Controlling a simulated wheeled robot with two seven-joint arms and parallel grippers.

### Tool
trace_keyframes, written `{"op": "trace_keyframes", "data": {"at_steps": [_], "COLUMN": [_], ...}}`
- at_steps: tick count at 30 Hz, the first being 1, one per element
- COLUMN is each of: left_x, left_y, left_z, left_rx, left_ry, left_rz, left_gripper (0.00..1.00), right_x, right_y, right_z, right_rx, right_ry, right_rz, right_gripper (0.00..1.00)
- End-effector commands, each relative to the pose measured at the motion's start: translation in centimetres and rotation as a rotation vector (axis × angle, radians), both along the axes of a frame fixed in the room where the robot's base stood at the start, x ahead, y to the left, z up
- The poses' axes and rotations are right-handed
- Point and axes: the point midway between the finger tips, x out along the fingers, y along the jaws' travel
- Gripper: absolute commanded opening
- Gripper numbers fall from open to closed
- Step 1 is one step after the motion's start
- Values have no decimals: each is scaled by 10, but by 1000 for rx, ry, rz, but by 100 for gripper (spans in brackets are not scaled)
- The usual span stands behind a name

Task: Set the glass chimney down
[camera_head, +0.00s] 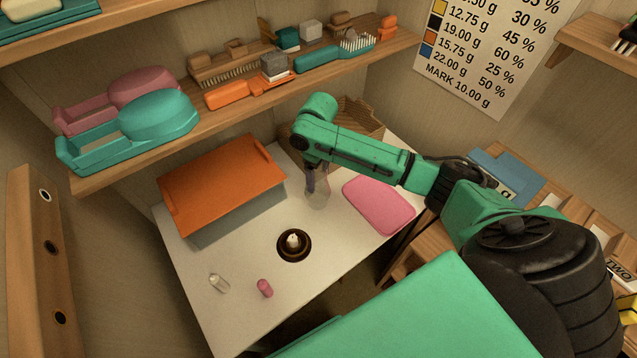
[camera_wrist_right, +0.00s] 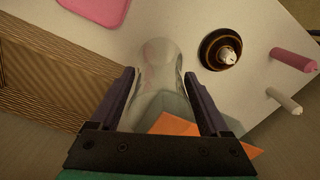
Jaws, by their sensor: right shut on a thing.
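The glass chimney (camera_head: 319,197) is clear and bulging, and hard to see against the white table (camera_head: 335,240). My right gripper (camera_head: 312,180) is shut on it over the table, behind and right of the candle holder. In the right wrist view the glass chimney (camera_wrist_right: 158,58) lies between the two dark fingers of my right gripper (camera_wrist_right: 165,85). I cannot tell whether its base touches the table. The round dark candle holder (camera_head: 294,257) has a short white candle (camera_head: 293,239) standing in it. My left gripper is out of view.
A pink mat (camera_head: 379,204) lies to the right of the chimney. An orange-topped box (camera_head: 220,185) stands at the back left. A white candle stub (camera_head: 219,283) and a pink one (camera_head: 265,288) are at the front. A woven basket (camera_head: 360,115) is behind my arm.

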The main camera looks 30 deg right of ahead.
Motion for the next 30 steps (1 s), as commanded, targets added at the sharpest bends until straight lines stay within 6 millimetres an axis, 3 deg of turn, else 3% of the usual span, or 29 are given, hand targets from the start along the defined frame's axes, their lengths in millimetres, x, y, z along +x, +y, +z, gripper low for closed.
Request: {"op": "trace_keyframes", "data": {"at_steps": [7,17,18,19,26,30], "left_x": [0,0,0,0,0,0], "left_y": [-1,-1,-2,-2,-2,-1], "left_z": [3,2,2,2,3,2], "left_rx": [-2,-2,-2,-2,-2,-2], "left_ry": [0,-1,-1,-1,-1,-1], "left_rz": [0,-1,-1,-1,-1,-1], "left_gripper": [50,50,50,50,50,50], "right_x": [-1,0,0,0,0,1], "right_y": [0,0,0,0,0,0], "right_z": [-42,-47,-46,-46,-45,-30], "right_rx": [0,0,0,0,0,2], "right_ry": [2,0,0,0,0,-3], "right_rz": [1,1,1,1,1,1], "right_gripper": [18,18,95,100,100,100]}}
